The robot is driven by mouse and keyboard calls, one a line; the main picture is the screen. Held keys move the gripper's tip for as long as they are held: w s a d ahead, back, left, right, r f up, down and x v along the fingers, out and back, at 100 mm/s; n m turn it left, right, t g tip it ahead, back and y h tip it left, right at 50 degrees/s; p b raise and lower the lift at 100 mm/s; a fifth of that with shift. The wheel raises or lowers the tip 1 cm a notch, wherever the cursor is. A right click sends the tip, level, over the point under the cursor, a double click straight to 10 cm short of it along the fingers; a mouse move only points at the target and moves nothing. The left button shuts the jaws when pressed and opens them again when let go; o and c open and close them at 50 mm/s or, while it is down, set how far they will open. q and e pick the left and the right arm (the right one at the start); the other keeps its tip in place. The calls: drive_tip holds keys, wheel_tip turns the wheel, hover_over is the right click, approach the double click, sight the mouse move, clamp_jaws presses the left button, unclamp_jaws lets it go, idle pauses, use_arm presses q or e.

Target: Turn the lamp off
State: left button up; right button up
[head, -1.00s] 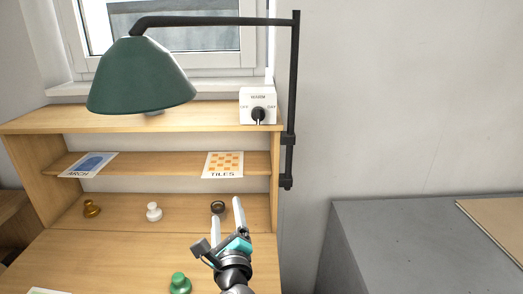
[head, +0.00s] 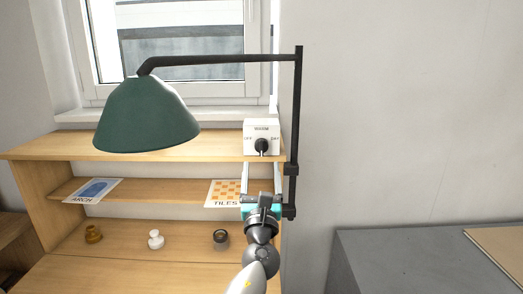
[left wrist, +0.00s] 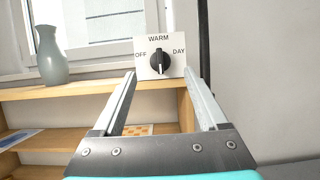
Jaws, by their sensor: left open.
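The lamp (head: 146,115) has a dark green shade on a black arm and post. Its white switch box (head: 262,131) stands on the shelf top, with a black rotary knob (head: 262,147). In the left wrist view the box (left wrist: 143,63) reads OFF at left, WARM at top and DAY at right. The knob (left wrist: 160,63) points up, at WARM. My left gripper (head: 261,168) is open and empty, just below and in front of the box. In the left wrist view its fingers (left wrist: 160,82) reach toward the knob, apart from it. My right gripper is not in view.
The wooden shelf (head: 60,146) holds an ARCH card (head: 93,190), a TILES card (head: 224,192) and several small stamps or knobs. A grey vase (left wrist: 51,57) stands left of the box. The black lamp post (head: 296,120) rises close on the right. A grey cabinet (head: 400,255) is at right.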

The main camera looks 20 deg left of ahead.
sight(261, 149)
use_arm(q)
drive_tip(key=x, duration=0.7)
drive_tip(key=shift+w+b, duration=0.15)
drive_tip(key=shift+b, duration=0.2)
clamp_jaws()
